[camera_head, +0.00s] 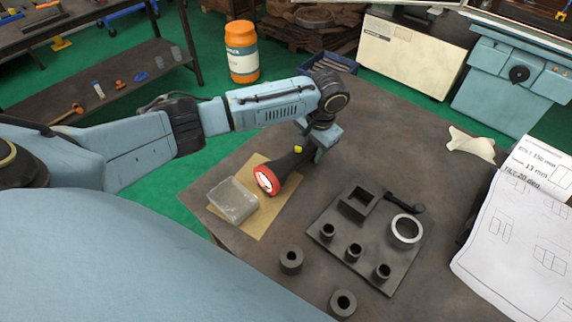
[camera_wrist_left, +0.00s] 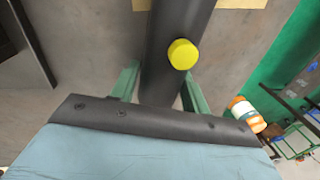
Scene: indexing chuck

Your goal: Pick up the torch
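The torch (camera_head: 285,170) has a dark tapered body, a red-rimmed lit head and a yellow button. It lies at a slant, its head over the tan sheet (camera_head: 270,220). My left gripper (camera_head: 318,148) is at the torch's handle end. In the left wrist view the dark torch body (camera_wrist_left: 178,25) runs between the two green fingers of my left gripper (camera_wrist_left: 160,85). A narrow gap seems to show by the left finger; contact on the right is unclear. The torch's tail is hidden under the gripper. My right gripper is not in view.
A clear block (camera_head: 232,200) lies on the sheet beside the torch head. A dark fixture plate (camera_head: 335,248) with posts, a square socket and a light ring (camera_head: 407,229) stands to the right. Two loose dark collars (camera_head: 291,260) are near the front. Paper drawings (camera_head: 520,240) are at the right edge.

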